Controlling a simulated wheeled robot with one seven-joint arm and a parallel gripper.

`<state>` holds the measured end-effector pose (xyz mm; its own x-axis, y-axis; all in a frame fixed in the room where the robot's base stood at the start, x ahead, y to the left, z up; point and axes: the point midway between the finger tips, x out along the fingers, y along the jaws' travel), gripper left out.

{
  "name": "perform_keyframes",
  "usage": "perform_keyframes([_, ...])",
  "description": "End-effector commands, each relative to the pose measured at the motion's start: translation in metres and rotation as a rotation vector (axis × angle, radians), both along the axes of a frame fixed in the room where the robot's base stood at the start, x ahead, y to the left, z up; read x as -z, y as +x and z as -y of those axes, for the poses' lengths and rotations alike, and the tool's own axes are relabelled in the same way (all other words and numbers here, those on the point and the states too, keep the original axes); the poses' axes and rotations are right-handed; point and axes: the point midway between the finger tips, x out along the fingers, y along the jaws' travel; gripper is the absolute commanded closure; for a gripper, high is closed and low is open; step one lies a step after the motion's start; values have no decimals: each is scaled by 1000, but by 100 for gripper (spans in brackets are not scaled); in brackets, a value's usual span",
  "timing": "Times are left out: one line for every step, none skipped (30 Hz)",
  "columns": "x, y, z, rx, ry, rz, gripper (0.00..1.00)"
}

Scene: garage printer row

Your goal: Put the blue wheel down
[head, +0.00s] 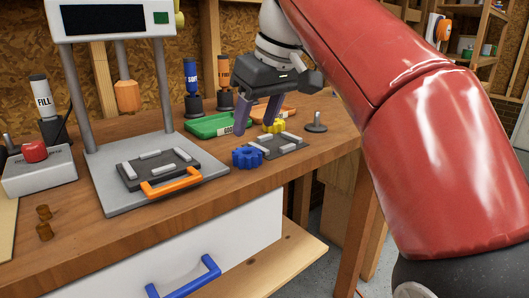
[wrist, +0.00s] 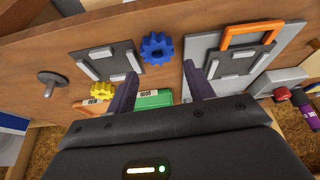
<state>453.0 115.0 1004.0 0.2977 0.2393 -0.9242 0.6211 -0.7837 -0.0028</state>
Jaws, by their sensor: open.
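The blue wheel (head: 247,157) is a toothed gear lying flat at the left edge of a dark plate (head: 290,146) with grey bars. In the wrist view the blue wheel (wrist: 157,47) overlaps or touches the plate's edge; I cannot tell which. My gripper (head: 255,120) is above the bench, behind and above the blue wheel. Its two fingers are apart with nothing between them. The wrist view also shows my gripper (wrist: 162,88) open, with the wheel clear of its fingertips.
A yellow wheel (head: 274,126) is behind the plate. Green (head: 210,124) and orange (head: 287,114) trays stand at the back. A press stand with an orange-handled plate (head: 170,187) is to the left. A grey spindle (head: 316,124) stands right. Bare bench lies in front of the blue wheel.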

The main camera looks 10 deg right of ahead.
Motion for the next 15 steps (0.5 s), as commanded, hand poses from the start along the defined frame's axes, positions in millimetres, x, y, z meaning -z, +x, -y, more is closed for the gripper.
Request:
perform_keyframes([-3,3,-3,-16,0,0,47])
perform_keyframes([-4,3,-4,-22,0,0,47])
perform_keyframes([-3,4,-5,-28,-1,0,47])
perform_keyframes([-2,5,-6,-30,-2,-1,47])
perform_keyframes([1,5,-6,-31,-2,-2,47])
perform_keyframes([5,6,-7,-32,-2,-2,47])
perform_keyframes([8,7,-8,-32,-1,-1,47])
perform_keyframes([12,8,-9,-31,-1,-2,47])
perform_keyframes([16,9,-10,-31,-2,-2,47])
perform_keyframes([19,10,-10,-31,-2,-1,47])
perform_keyframes([22,11,-11,-31,-1,0,47])
perform_keyframes([27,12,-11,-31,-2,-1,47])
perform_keyframes([31,12,-12,-31,-2,-1,47])
perform_keyframes([35,13,-12,-30,-2,-1,47])
perform_keyframes([42,14,-12,-30,-2,-1,47])
